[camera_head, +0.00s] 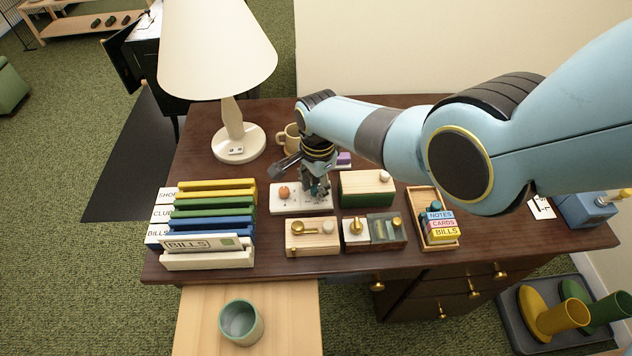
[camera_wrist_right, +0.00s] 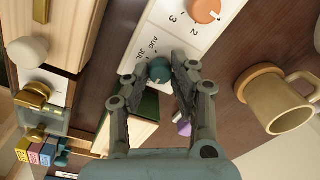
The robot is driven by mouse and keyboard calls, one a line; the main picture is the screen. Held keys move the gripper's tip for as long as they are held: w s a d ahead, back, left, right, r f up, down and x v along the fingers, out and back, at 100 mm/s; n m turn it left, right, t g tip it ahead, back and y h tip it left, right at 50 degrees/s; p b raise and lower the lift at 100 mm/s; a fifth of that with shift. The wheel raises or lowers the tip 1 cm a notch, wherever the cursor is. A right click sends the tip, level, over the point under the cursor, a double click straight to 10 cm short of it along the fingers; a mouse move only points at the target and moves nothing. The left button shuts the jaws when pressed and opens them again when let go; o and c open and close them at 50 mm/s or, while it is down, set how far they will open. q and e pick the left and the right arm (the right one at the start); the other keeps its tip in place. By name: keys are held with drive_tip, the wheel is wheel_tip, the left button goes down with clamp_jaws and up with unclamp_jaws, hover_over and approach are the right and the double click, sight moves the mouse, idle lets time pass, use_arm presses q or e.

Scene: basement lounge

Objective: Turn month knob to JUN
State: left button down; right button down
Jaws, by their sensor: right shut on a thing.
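The white dial panel (camera_head: 290,208) lies on the desk, and it also fills the upper middle of the right wrist view (camera_wrist_right: 180,30). The teal month knob (camera_wrist_right: 158,70) sits on it beside printed month labels; AUG reads most clearly. My right gripper (camera_head: 317,192) reaches down over the panel's right part. In the right wrist view its fingers (camera_wrist_right: 158,84) are shut on the teal knob, one on each side. The knob's pointer is not readable, and the gripper mostly hides the knob in the head view. My left gripper is not in view.
An orange knob (camera_head: 284,193) with numbers is on the same panel. A mug (camera_head: 290,138) stands behind, a lamp (camera_head: 238,145) at back left. File slats (camera_head: 215,212) stand left.

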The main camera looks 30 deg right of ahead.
sight(316, 191)
drive_tip(key=m, duration=0.4)
drive_tip(key=shift+m, duration=2.2)
drive_tip(key=c, duration=1.1)
unclamp_jaws()
wheel_tip(316, 191, up, 12)
drive_tip(key=shift+s+a, duration=0.2)
drive_tip(key=shift+s, duration=0.05)
drive_tip(key=shift+f, duration=0.1)
